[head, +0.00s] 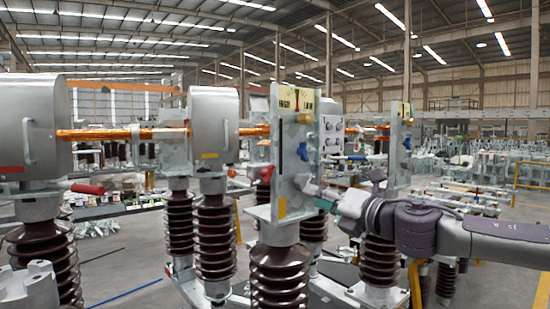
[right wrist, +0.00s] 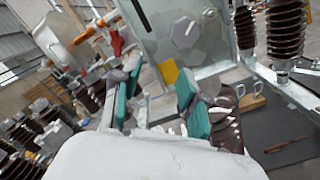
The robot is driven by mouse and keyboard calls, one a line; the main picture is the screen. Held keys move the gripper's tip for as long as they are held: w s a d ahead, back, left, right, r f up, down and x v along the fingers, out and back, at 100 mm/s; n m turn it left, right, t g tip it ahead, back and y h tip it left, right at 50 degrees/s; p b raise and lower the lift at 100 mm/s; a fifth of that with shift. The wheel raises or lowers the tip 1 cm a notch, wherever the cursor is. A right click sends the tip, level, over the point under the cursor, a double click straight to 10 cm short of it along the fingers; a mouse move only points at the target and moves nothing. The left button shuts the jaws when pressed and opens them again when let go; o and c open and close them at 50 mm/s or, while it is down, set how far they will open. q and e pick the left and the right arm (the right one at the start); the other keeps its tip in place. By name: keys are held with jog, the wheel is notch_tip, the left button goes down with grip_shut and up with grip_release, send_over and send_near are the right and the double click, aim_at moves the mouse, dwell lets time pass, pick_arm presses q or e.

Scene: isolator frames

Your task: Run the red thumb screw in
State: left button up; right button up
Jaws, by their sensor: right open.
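A red part (head: 267,173) sticks out at the left edge of the upright grey plate (head: 262,215); I cannot tell for sure that it is the thumb screw. A red part (right wrist: 117,43) also shows beside the plate (right wrist: 160,30) in the right wrist view. My right gripper (head: 322,196) is in front of the plate's lower right side. Its teal pads stand apart in the right wrist view (right wrist: 157,104), with nothing held. My left gripper is not in view.
Brown ribbed insulators (head: 279,275) carry the plate and the grey housings (head: 214,125). A second plate (head: 398,165) stands behind my right arm. A red-ended handle (head: 88,189) projects at the left. Yellow rails edge the grey floor.

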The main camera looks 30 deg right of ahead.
aim_at(272, 174)
jog(key=s+a+r+n+p, duration=0.1)
jog(key=s+a+r+n, duration=0.3)
jog(key=s+a+r, duration=0.15)
jog(key=w+p, duration=0.1)
jog(key=w, duration=0.3)
jog(key=w+p, duration=0.2)
jog(key=w, duration=0.1)
jog(key=w+f+p, duration=0.1)
jog(key=w+p, duration=0.1)
jog(key=w, duration=0.2)
jog(key=shift+w+a, duration=0.25)
jog(key=shift+w, duration=0.05)
jog(key=shift+w+a, duration=0.1)
jog(key=shift+w, duration=0.7)
grip_shut()
